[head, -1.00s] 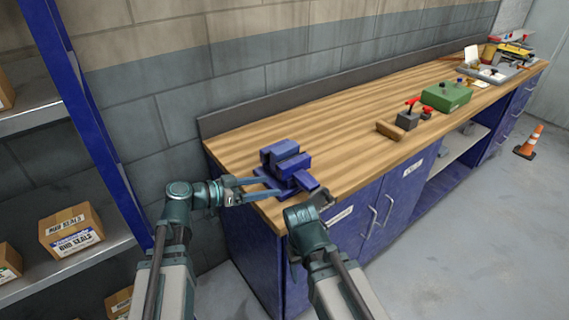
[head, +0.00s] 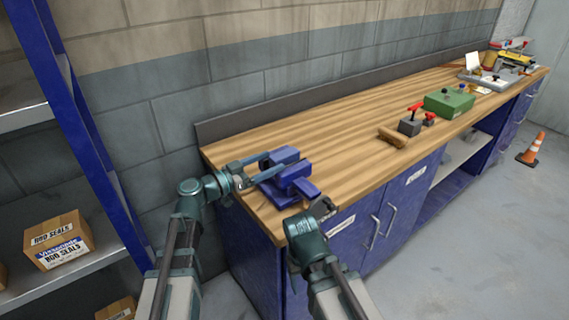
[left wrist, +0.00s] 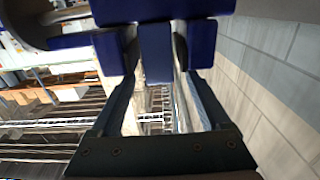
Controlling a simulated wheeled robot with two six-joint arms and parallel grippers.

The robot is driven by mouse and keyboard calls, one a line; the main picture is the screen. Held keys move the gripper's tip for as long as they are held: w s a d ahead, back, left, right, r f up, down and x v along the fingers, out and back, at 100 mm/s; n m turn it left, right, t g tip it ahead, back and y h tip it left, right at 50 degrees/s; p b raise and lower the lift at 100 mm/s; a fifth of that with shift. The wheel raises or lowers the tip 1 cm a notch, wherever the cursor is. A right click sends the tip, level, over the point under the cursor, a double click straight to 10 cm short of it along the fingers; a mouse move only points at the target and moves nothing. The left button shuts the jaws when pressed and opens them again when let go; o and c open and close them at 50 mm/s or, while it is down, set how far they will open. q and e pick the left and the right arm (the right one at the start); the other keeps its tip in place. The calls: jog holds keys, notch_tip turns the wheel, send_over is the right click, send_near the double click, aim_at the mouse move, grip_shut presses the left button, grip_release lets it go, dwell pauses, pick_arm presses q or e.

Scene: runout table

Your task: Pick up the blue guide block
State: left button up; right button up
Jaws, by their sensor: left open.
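A dark blue, stepped, vise-like assembly of blocks (head: 295,180) stands on the near left end of the wooden bench. I cannot tell from the head view which of its pieces is the guide block. My left gripper (head: 276,164) is open at its upper left part, with its fingers reaching toward the upper block. In the left wrist view, a narrow blue piece (left wrist: 156,52) shows between the two fingertips, with wider blue parts beyond. Whether the fingers touch it is unclear. My right gripper (head: 325,208) is by the bench's front edge, its jaws too small to judge.
On the wooden bench (head: 340,120) lie a wooden piece (head: 392,138), a grey block with a red lever (head: 409,126) and a green box (head: 449,103). A tray (head: 490,79) is at the far end. Blue shelving with cartons (head: 60,242) stands left. An orange cone (head: 531,150) is right.

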aim_at(285, 153)
pick_arm(q)
jog(key=shift+w+d, duration=0.15)
jog(key=shift+d, duration=0.05)
jog(key=x, duration=0.5)
jog(key=shift+w+d, duration=0.15)
jog(key=shift+d, duration=0.05)
grip_shut()
dwell(1.3)
